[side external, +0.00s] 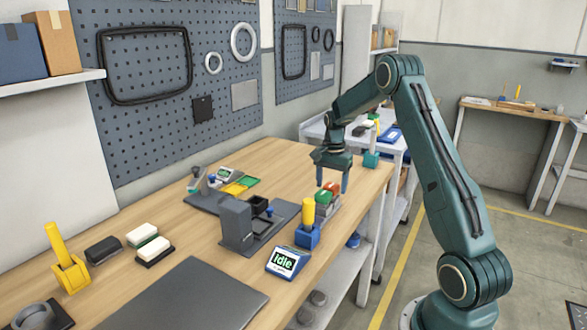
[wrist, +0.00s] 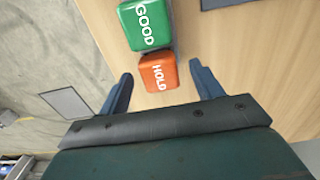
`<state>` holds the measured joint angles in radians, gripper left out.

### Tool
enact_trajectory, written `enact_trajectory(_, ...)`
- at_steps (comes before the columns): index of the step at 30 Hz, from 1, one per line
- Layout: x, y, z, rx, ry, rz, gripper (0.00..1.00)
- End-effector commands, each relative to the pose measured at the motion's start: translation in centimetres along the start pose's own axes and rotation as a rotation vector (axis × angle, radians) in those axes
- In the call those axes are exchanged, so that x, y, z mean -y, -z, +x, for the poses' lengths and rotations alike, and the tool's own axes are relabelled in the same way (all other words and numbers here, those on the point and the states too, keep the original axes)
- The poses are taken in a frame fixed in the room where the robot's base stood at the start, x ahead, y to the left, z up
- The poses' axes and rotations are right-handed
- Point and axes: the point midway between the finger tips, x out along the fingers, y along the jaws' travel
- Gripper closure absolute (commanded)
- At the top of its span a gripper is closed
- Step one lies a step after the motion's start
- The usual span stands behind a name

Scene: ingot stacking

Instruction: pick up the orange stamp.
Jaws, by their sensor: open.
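The orange stamp (wrist: 158,73) is a small block marked HOLD, lying between and just beyond my open fingers in the wrist view. In the side external view the orange stamp (side external: 331,187) stands near the table's right edge, behind a green block. My gripper (side external: 333,182) hangs above the table near it, fingers pointing down. In the wrist view my gripper (wrist: 160,88) has its two fingers wide apart with nothing between them touching. A green stamp (wrist: 146,24) marked GOOD sits right beside the orange one, touching or nearly so.
The wooden table (side external: 270,160) is clear behind the stamps. A grey press-like fixture (side external: 237,224), a yellow-handled tool in a blue holder (side external: 307,236) and a display reading Idle (side external: 287,262) stand nearer the camera. The table edge is close on the right.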

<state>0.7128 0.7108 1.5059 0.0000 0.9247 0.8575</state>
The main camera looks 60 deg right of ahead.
Motion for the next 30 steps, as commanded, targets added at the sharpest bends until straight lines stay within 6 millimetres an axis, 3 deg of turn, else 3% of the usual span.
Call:
enact_trajectory(6,-0.02,0.00,1.31,0.000,-0.001,0.000,0.35)
enact_trajectory(20,-0.01,0.00,1.29,0.000,0.000,0.000,0.35)
enact_trajectory(28,-0.01,0.00,1.28,0.000,0.000,0.000,0.86)
enact_trajectory(30,0.00,0.01,1.25,-0.001,0.000,0.000,0.86)
